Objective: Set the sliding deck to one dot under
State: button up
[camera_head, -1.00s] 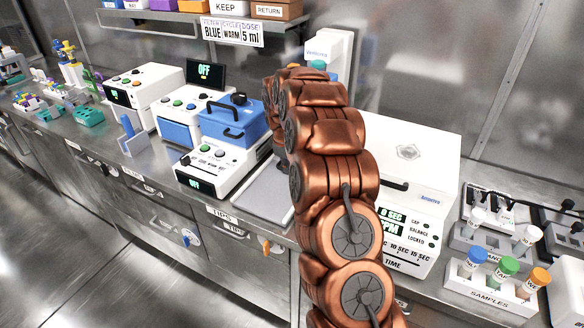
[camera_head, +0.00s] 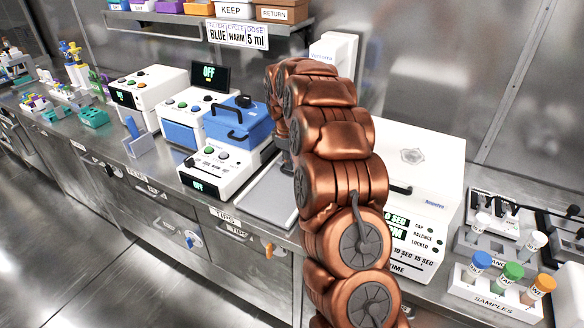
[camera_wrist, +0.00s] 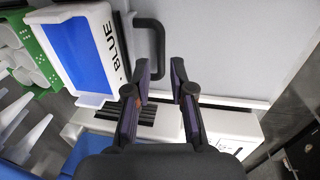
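A flat grey plate with a pale rim (camera_head: 262,203), which looks like the sliding deck, lies on the bench beside my copper arm in the head view. My arm covers part of it. In the wrist view, a broad light grey surface (camera_wrist: 225,45) fills the upper middle, perhaps the same plate. A dark handle (camera_wrist: 158,50) stands at its left edge, beside a white part marked with a dot and BLUE (camera_wrist: 112,50). My gripper (camera_wrist: 158,105) is open, with nothing visible between its fingers. The handle is beyond the fingertips, apart from them.
A white device with a blue lid (camera_head: 237,122) stands left of the plate. A large white machine (camera_head: 420,170) stands right of my arm. A white tower (camera_head: 333,52) is behind it. A samples rack (camera_head: 488,292) is at the lower right. A sign (camera_head: 237,35) reads BLUE, WARM, 5 ml.

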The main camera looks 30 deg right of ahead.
notch_tip(320, 180, up, 8)
jog(key=a, duration=0.1)
jog(key=shift+s+a+f, duration=0.15)
jog(key=shift+s+f, duration=0.1)
jog(key=shift+s, duration=0.1)
